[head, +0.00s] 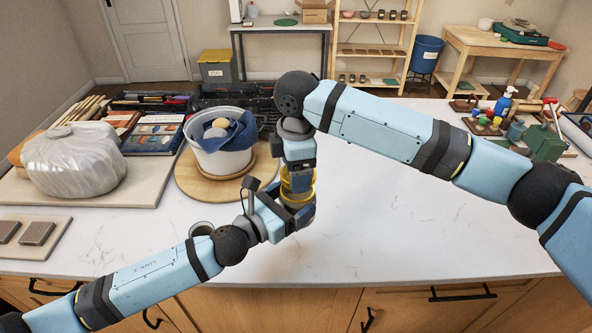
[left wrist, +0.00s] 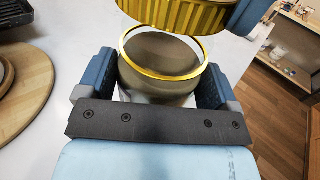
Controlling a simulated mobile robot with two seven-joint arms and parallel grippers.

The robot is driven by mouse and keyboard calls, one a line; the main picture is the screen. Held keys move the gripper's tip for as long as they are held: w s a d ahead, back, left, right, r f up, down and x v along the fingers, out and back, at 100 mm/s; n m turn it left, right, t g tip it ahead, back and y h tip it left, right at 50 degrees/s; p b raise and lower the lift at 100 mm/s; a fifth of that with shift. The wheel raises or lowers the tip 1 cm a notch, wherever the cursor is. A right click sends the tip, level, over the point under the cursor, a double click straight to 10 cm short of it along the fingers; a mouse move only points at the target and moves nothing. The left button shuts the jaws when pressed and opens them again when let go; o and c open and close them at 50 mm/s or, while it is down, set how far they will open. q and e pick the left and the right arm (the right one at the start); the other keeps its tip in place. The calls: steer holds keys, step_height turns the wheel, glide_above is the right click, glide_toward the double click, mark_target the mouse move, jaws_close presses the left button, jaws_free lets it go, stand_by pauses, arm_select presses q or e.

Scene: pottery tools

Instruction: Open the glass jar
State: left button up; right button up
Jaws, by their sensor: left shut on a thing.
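The glass jar (left wrist: 158,88) has a gold ring at its mouth and grey-brown contents. In the left wrist view it sits between the fingers of my left gripper (left wrist: 152,82), which is shut on its body. In the head view my left gripper (head: 284,210) hides most of the jar. The ribbed gold lid (left wrist: 185,14) is above the jar's mouth, with a gap between it and the ring. My right gripper (head: 299,165) comes down from above, its blue fingers on both sides of the lid (head: 292,183), and is shut on it.
A white bowl (head: 220,160) with a blue cloth stands on a round wooden board (head: 190,178) just left of the grippers. A bagged lump (head: 75,160) lies further left. Bottles and tools (head: 500,115) stand at the right. The white counter (head: 400,220) is clear right of the jar.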

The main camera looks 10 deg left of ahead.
arm_select(q)
steer(key=shift+r, duration=0.15)
arm_select(e)
steer(key=shift+r, duration=1.55)
arm_select(q)
steer(key=shift+r, duration=0.15)
steer(key=shift+c, duration=0.9)
arm_select(e)
steer(key=shift+r, duration=0.45)
